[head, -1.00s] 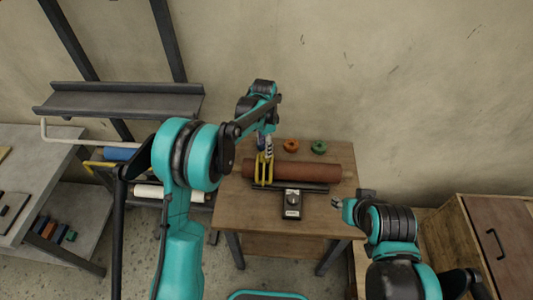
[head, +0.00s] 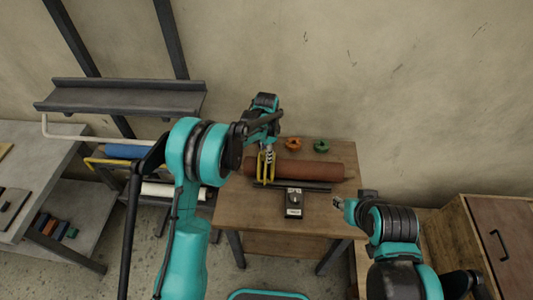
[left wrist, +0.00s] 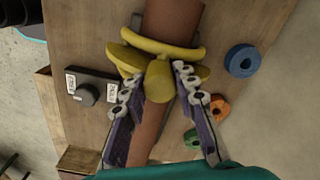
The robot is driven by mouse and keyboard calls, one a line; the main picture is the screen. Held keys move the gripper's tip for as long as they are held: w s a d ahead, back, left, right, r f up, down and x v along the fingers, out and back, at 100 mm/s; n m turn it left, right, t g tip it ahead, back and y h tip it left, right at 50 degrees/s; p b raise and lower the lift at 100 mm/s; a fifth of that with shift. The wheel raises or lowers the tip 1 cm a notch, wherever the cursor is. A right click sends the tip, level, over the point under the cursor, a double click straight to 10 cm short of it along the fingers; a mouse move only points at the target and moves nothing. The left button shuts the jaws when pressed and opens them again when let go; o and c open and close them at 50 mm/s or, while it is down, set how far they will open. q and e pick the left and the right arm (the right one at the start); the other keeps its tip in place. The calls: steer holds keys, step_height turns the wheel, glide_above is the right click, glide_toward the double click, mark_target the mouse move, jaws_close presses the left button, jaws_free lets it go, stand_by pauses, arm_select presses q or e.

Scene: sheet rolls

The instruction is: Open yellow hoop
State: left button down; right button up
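The yellow hoop (head: 264,170) sits around the left part of a brown roll (head: 310,170) on the wooden table. It shows close up in the left wrist view (left wrist: 160,45), with a rounded yellow piece (left wrist: 158,82) pointing towards my gripper. My left gripper (head: 268,152) is just above the hoop. Its two fingers (left wrist: 156,78) are spread, one on each side of the rounded piece. Contact with the yellow parts cannot be made out. My right gripper (head: 338,203) is off to the right, by the table's right edge; its fingers are too small to judge.
A dark box with a knob (head: 293,203) stands in front of the roll. Orange (head: 293,144) and green (head: 321,146) rings lie behind it; a blue ring (left wrist: 241,60) shows in the wrist view. A rack with blue (head: 122,154) and white (head: 172,191) rolls stands left.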

arm_select(q)
steer(key=shift+w+r+g, duration=0.25)
steer(key=shift+w+g, duration=0.45)
steer(key=shift+w+r+g, duration=0.3)
steer(key=shift+w+g, duration=0.4)
steer(key=shift+w+r+g, duration=0.25)
steer(key=shift+w+g, duration=0.45)
steer(key=c, duration=1.2)
jaws_free()
steer(key=shift+o, duration=0.2)
step_height(320, 180, up, 10)
